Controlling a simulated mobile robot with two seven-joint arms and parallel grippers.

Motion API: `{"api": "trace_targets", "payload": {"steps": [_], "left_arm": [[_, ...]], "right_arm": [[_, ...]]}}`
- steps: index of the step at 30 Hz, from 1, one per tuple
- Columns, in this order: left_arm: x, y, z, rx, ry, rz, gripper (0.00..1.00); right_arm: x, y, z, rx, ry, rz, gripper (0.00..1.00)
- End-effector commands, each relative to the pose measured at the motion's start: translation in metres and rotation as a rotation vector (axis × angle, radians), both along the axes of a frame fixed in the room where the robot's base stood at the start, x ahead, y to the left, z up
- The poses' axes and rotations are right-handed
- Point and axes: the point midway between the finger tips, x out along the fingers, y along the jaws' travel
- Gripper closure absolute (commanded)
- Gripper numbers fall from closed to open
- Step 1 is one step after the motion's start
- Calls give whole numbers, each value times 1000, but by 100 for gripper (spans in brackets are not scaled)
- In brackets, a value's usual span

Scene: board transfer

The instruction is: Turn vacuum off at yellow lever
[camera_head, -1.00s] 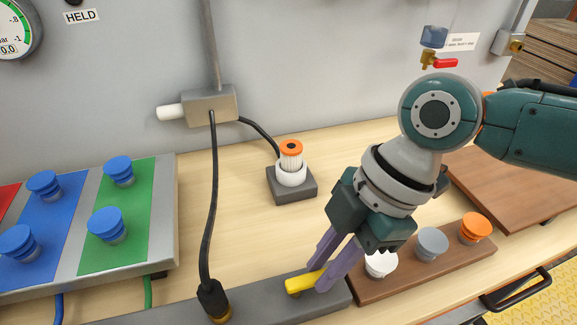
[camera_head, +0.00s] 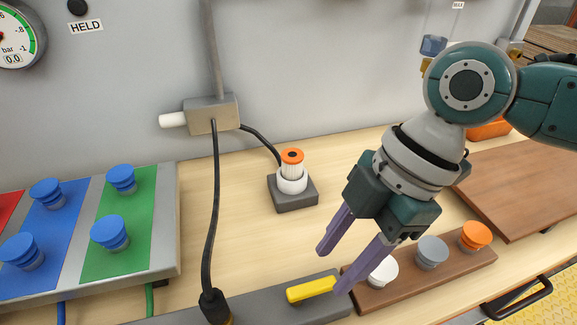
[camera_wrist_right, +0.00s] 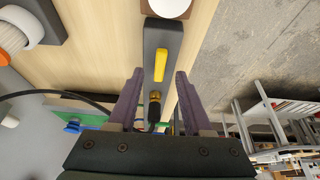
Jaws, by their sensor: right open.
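The yellow lever (camera_head: 311,289) sits on a grey bar (camera_head: 262,308) at the bottom of the head view. It lies roughly along the bar, and it also shows in the right wrist view (camera_wrist_right: 160,64). My right gripper (camera_head: 332,269) is open and empty, its purple fingers wide apart. They are raised above the lever's right end and appear clear of it. In the right wrist view the fingertips (camera_wrist_right: 160,73) are on either side of the lever. A gauge (camera_head: 15,30) at the upper left reads 0.0 bar. My left gripper is out of view.
A black hose (camera_head: 213,220) drops to a fitting at the bar's left end. A wooden strip (camera_head: 375,295) with white, grey and orange cups lies right of the bar. A filter on a dark block (camera_head: 293,193) stands behind. A coloured panel with blue cups (camera_head: 110,232) is left.

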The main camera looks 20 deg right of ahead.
Motion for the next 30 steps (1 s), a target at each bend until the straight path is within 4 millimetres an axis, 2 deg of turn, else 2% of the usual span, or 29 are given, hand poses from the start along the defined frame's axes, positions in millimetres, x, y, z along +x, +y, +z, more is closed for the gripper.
{"api": "trace_targets", "payload": {"steps": [1,6,12,26,30], "left_arm": [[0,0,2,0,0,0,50],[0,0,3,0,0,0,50],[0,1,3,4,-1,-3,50],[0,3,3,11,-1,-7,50],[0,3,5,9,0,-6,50]], "right_arm": [[1,-5,11,-2,-5,0,50],[1,-17,41,-2,-3,1,50],[1,-24,58,-1,-1,0,50],[0,-24,59,0,1,0,50],[-12,-8,53,7,7,-26,50]]}}
